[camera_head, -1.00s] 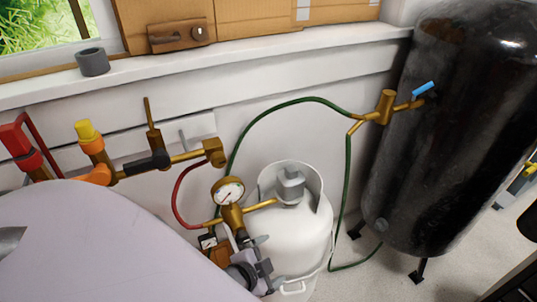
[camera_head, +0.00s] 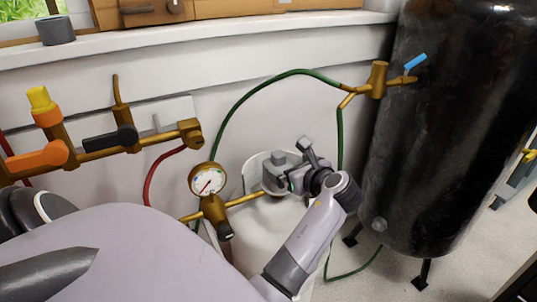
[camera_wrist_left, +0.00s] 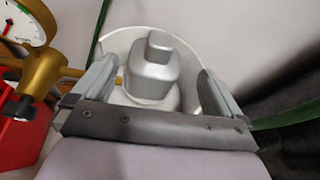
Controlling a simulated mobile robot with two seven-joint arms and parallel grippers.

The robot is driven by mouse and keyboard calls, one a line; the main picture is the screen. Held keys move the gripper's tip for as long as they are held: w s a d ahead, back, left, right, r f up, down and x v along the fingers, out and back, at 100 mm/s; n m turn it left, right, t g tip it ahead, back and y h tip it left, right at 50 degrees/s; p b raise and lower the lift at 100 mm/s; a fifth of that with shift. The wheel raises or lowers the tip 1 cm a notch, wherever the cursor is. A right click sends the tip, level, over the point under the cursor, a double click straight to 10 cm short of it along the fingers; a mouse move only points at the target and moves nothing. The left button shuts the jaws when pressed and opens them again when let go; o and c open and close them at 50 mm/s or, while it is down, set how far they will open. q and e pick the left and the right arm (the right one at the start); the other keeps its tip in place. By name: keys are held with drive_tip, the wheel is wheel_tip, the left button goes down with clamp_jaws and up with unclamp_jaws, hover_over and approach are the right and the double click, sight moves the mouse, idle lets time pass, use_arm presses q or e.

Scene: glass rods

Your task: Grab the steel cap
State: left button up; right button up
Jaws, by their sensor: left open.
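The steel cap (camera_head: 277,172) is a grey, rounded-square metal piece with a smaller knob on top. It sits upright on the white gas tank (camera_head: 256,228), inside the tank's curved collar. It shows clearly in the left wrist view (camera_wrist_left: 150,68). My left gripper (camera_head: 296,168) is at the right side of the cap in the head view. In the left wrist view my left gripper (camera_wrist_left: 153,80) is open, with one finger on each side of the cap and visible gaps. The near lower part of the cap is hidden by the gripper body. My right gripper is not in view.
A brass gauge (camera_head: 207,180) and its pipe stand left of the tank. A green hose (camera_head: 262,88) arches behind it to a brass valve (camera_head: 377,80). A large black tank (camera_head: 450,130) stands at right. Wall pipes with an orange handle (camera_head: 38,158) are at left.

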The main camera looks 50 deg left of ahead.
sight(284, 167)
use_arm(q)
drive_tip(key=shift+s+f, duration=0.1)
drive_tip(key=shift+f, duration=0.3)
drive_tip(key=shift+a+f+g, duration=0.15)
drive_tip(key=shift+g, duration=0.15)
drive_tip(key=b+x, duration=0.2)
drive_tip(key=x, duration=0.3)
drive_tip(key=shift+a+f, duration=0.3)
drive_tip(key=shift+w+a+f, duration=0.1)
drive_tip(key=shift+w+a, duration=0.2)
drive_tip(key=shift+a, duration=0.1)
drive_tip(key=c, duration=1)
